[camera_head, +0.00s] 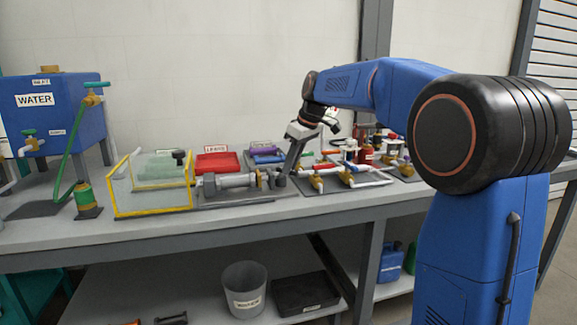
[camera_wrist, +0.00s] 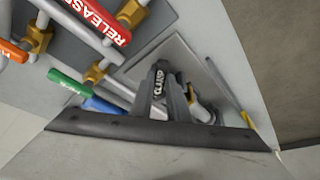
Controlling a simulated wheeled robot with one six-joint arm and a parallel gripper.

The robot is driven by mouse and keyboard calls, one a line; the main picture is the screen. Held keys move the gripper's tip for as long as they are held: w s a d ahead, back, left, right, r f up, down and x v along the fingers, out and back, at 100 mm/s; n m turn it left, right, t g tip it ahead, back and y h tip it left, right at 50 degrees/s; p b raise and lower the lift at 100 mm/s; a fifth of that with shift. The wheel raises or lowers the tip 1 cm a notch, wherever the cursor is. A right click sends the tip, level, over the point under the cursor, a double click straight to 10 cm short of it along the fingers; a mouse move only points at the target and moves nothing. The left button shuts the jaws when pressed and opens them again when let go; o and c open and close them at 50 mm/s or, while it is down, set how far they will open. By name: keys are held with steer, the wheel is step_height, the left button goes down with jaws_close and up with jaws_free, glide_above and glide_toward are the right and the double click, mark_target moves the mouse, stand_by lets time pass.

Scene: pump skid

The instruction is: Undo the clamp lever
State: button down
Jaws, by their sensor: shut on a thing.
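The clamp lever (camera_wrist: 157,88) is a dark bar with a white CLAMP label in the wrist view. It stands over a grey plate, beside a pale pipe. My gripper (camera_wrist: 172,76) is shut on the lever, with its dark fingers close around it; the exact contact is hard to make out. In the head view my gripper (camera_head: 286,170) reaches down at a slant to the right end of the grey pump assembly (camera_head: 228,182). The lever is too small and too covered there to tell apart.
A red RELEASE handle (camera_wrist: 97,18) and brass valves (camera_wrist: 94,73) lie close by in the wrist view. A clear guard with a yellow frame (camera_head: 116,187) stands left of the pump. A red tray (camera_head: 217,163) is behind it. The bench's front strip is clear.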

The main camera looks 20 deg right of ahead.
steer(key=n, duration=0.2)
steer(key=w+n+g+y, duration=0.1)
steer(key=d+n, duration=0.1)
steer(key=n, duration=0.1)
steer(key=shift+w+d+n+g, duration=0.1)
steer(key=shift+w+n+g, duration=0.2)
steer(key=shift+w, duration=0.05)
steer(key=shift+w+d+n+g+y, duration=0.1)
steer(key=shift+w+n+g, duration=0.2)
steer(key=shift+n, duration=0.45)
steer(key=shift+w+n+g+y, duration=0.15)
steer(key=shift+n+g, duration=0.15)
steer(key=shift+n, duration=0.4)
steer(key=shift+w+d+n+g+y, duration=0.1)
steer(key=shift+w+n+g, duration=0.2)
steer(key=shift+n, duration=0.45)
steer(key=c, duration=2)
jaws_free()
steer(key=shift+r, duration=0.1)
steer(key=v, duration=1.7)
